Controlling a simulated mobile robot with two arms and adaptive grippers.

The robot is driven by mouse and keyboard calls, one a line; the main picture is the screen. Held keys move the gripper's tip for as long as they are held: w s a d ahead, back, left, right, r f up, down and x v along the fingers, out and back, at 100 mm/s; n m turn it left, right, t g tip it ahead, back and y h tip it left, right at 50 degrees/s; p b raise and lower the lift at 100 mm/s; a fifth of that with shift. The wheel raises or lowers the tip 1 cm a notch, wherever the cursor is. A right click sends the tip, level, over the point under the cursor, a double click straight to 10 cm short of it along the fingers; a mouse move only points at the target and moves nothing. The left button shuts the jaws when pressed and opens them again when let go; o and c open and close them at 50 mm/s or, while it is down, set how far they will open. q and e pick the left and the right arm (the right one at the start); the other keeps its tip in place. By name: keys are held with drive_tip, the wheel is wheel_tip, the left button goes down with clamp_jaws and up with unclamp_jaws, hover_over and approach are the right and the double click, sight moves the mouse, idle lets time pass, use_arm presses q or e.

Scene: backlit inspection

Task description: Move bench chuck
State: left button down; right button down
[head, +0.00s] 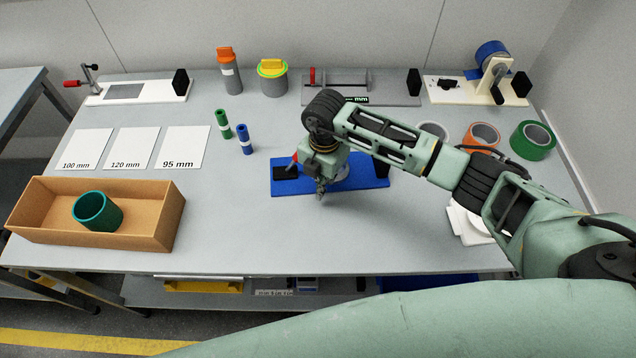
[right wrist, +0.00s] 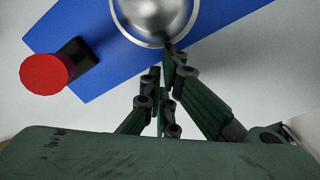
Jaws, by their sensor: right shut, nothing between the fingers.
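A blue base plate (head: 370,184) lies in the middle of the table, with a red-topped part (head: 293,157) at its left end. I take this unit for the bench chuck. In the right wrist view the blue plate (right wrist: 100,30) carries a shiny silver round part (right wrist: 155,15), with a red knob (right wrist: 45,74) at the left. My right gripper (head: 321,191) is shut and empty, pointing down over the plate's front edge. In the right wrist view its fingertips (right wrist: 168,65) are just below the silver part; contact cannot be told. My right arm hides part of the unit. My left gripper is out of view.
A cardboard box (head: 150,232) holding a teal ring (head: 97,211) stands at the front left. White cards (head: 131,149) lie behind it. Green (head: 222,118) and blue (head: 245,133) cylinders stand left of the plate. Tape-like rings (head: 481,137) and fixtures (head: 138,92) line the right and back.

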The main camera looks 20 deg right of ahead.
drive_tip(key=shift+w+d, duration=0.15)
drive_tip(key=shift+w+d+f+b, duration=0.15)
drive_tip(key=shift+w+d+b, duration=0.95)
drive_tip(key=shift+d, duration=0.1)
drive_tip(key=shift+w+d, duration=0.15)
drive_tip(key=shift+d, duration=0.05)
